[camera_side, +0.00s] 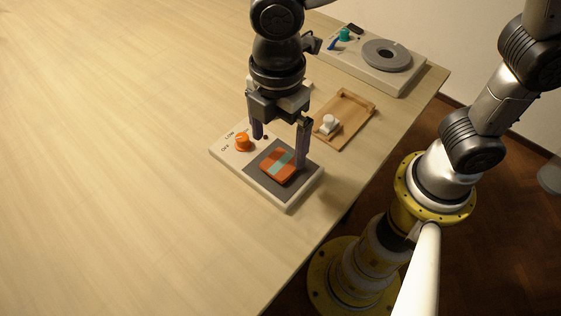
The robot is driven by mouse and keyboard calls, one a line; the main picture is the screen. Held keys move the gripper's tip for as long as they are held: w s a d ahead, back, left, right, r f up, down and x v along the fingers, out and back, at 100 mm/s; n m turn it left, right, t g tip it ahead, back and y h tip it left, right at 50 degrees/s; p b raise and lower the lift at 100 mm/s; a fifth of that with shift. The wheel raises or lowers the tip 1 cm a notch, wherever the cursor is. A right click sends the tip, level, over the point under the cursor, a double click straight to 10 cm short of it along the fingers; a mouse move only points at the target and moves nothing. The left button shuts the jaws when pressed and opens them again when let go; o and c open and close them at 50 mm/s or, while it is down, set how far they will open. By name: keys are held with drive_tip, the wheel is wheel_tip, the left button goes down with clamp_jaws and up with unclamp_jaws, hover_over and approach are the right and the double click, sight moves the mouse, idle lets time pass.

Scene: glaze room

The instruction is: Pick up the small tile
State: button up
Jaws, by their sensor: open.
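The small tile (271,171) is orange with a pale green band across it. It lies flat on the dark grey square pad (299,186) of a cream panel with an orange knob. My gripper (280,152) points down over the panel, open and empty. One finger is beside the knob, and the other is near the tile's right side. I cannot tell whether the right finger touches the tile or pad.
The cream panel (290,203) has an orange knob (243,142) at its left. Behind is a wooden tray (357,125) holding a small white object (329,122). The table's left side is clear.

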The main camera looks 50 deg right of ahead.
sight(280, 163)
drive_tip(key=f, duration=0.3)
drive_tip(key=shift+s+d+f, duration=0.1)
drive_tip(key=shift+d+f, duration=0.15)
drive_tip(key=shift+f, duration=0.8)
drive_tip(key=shift+c, duration=0.2)
drive_tip(key=c, duration=1.5)
drive_tip(key=shift+r, duration=0.15)
